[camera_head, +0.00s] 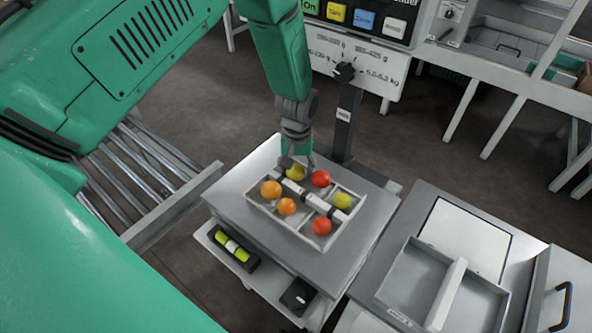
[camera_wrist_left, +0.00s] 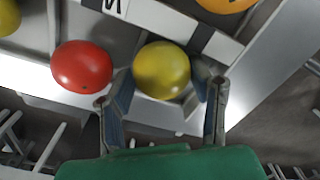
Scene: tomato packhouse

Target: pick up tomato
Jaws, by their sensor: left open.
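My left gripper (camera_head: 297,157) is open, pointing down at the far edge of a divided tray (camera_head: 284,224). Its fingers stand on either side of a yellow tomato (camera_head: 295,173), which they partly cover in the head view. In the left wrist view the yellow tomato (camera_wrist_left: 161,69) sits between the two finger tips of the gripper (camera_wrist_left: 162,84); I cannot tell whether they touch it. A red tomato (camera_head: 320,178) lies in the compartment to the right. Two orange tomatoes, another red one (camera_head: 321,226) and another yellow one (camera_head: 342,201) lie in other compartments. My right gripper is not in view.
The tray stands on a grey scale table (camera_head: 232,187) with a dark post (camera_head: 345,125) close behind the gripper. A striped light bar crosses the tray. A grey bin with a divider (camera_head: 408,278) is on the right. A lower shelf holds a yellow-green cylinder (camera_head: 232,246).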

